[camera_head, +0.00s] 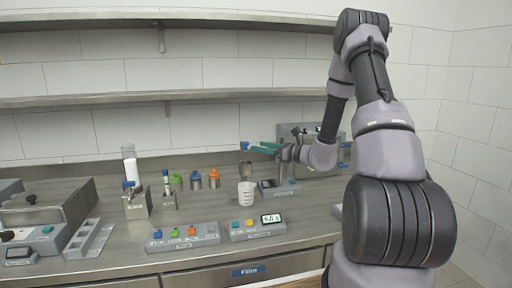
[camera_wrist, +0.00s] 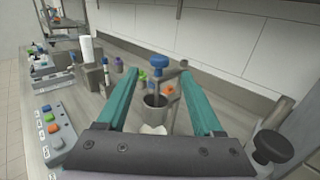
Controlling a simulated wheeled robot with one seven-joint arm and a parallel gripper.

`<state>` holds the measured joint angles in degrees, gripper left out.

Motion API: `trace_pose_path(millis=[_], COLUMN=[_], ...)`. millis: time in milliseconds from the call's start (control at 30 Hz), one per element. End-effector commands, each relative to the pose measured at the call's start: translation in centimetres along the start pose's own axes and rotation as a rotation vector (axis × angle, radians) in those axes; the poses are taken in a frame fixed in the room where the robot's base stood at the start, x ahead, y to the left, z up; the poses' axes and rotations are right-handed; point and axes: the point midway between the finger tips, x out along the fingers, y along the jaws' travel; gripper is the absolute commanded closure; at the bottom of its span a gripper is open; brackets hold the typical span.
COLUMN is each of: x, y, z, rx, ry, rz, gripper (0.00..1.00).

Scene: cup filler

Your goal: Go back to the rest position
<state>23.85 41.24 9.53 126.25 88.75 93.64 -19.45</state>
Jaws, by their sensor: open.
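My gripper (camera_head: 264,148) reaches out over the back right part of the counter. In the wrist view its two teal fingers (camera_wrist: 160,100) are spread wide apart with nothing held between them. A white measuring cup (camera_head: 246,193) stands on the counter below and left of the gripper. A metal stirrer-like fitting with a blue knob (camera_wrist: 158,62) shows between the fingers in the wrist view, with a grey vessel (camera_wrist: 154,106) under it. Whether a finger touches any of these cannot be told.
Button panels (camera_head: 183,236) and a panel with a lit display (camera_head: 256,227) lie along the counter's front. Small bottles with coloured caps (camera_head: 214,178) stand behind. A white cylinder on a metal block (camera_head: 134,183) stands left. A shelf (camera_head: 150,97) runs along the wall above.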

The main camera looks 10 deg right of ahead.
Motion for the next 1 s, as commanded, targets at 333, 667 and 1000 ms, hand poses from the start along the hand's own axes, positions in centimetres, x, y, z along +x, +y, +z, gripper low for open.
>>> trace_pose_path(millis=[333, 667, 1000], x=[0.1, -0.9, -8.5], y=[0.5, 11.7, 21.9], z=[0.5, 8.7, 13.3], rx=[-0.015, -0.375, -0.944], ry=[0.003, 0.139, 0.396], rz=[0.018, 0.406, 0.777], gripper=[0.32, 0.32, 0.32])
